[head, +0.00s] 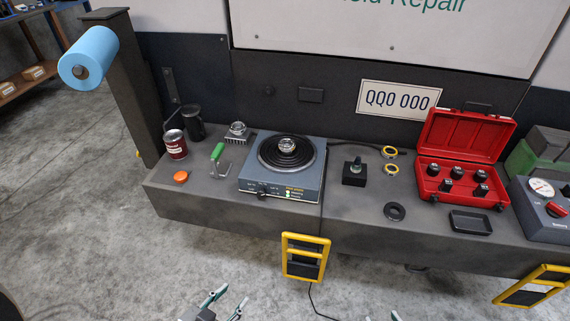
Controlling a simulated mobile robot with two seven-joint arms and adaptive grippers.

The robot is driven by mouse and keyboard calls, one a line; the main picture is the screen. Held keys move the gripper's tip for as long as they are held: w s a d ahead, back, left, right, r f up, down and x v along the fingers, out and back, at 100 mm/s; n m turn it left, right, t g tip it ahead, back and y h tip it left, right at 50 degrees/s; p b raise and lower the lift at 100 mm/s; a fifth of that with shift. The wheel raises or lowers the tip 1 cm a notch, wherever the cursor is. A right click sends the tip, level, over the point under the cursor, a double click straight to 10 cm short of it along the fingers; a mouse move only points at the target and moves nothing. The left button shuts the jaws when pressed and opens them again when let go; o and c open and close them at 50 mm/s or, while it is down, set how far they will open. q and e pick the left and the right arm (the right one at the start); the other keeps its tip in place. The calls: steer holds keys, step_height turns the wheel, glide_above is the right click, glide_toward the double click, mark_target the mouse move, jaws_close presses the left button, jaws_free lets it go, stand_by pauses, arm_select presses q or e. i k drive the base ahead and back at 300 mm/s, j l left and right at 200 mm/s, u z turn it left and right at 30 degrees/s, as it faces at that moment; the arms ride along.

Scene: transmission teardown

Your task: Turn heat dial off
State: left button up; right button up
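A grey hot plate (307,183) with a round black coiled burner stands on the bench left of centre. Its small black dial (262,190) is on the front face at the left; its pointer is too small to read. A lit label panel (293,193) is to the right of the dial. A metal part (288,145) sits on the burner. My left gripper (226,303) is at the bottom edge, well below and in front of the bench, open and empty. My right gripper (382,317) barely shows at the bottom edge; its two tips are apart.
A red can (175,144), an orange cap (181,178) and a green-handled tool (218,155) lie left of the hot plate. A black block (354,172) and an open red case (465,165) are right. A yellow frame (305,257) hangs at the bench front.

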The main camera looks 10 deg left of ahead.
mark_target(261, 194)
steer(key=i+l+u, duration=0.1)
steer(key=l+u, duration=1.05)
